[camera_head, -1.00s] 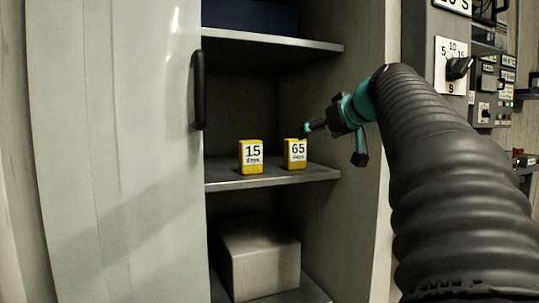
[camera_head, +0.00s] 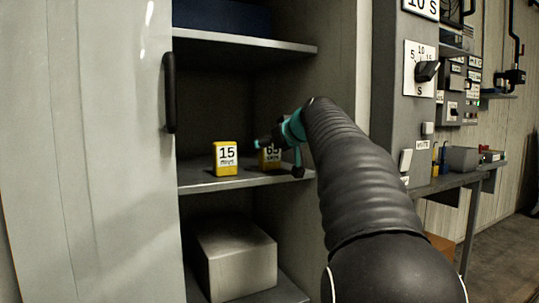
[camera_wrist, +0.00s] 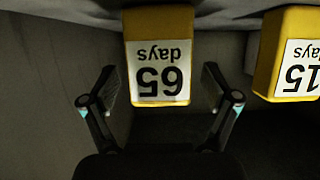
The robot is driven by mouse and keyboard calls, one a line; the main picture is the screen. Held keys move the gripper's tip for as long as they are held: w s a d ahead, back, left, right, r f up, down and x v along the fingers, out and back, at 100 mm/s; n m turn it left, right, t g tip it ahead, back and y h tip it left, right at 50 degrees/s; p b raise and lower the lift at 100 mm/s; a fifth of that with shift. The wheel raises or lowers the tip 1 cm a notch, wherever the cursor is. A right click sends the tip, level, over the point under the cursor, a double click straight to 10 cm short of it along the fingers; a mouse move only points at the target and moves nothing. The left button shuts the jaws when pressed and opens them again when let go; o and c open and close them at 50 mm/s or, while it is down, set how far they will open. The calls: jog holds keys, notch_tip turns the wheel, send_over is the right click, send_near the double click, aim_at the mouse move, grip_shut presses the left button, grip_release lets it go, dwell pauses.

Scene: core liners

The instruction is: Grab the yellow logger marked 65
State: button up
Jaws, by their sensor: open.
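The yellow logger marked 65 (camera_head: 266,160) stands upright on the middle shelf (camera_head: 225,183) of the cabinet, partly hidden behind my gripper in the head view. In the wrist view the 65 logger (camera_wrist: 160,60) appears upside down, centred just beyond and between the fingers. My gripper (camera_wrist: 160,88) is open and empty, with one finger on each side of the logger's line. In the head view my gripper (camera_head: 278,152) is at the logger's front right. I cannot tell whether a finger touches it.
A yellow logger marked 15 (camera_head: 226,158) stands to the left on the same shelf; it also shows at right in the wrist view (camera_wrist: 290,55). The cabinet door (camera_head: 85,150) stands at left, a grey box (camera_head: 235,262) below, a dark blue box (camera_head: 222,17) above.

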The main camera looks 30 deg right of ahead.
jog(key=shift+w+f, duration=0.1)
jog(key=shift+w, duration=0.15)
jog(key=c, duration=1.3)
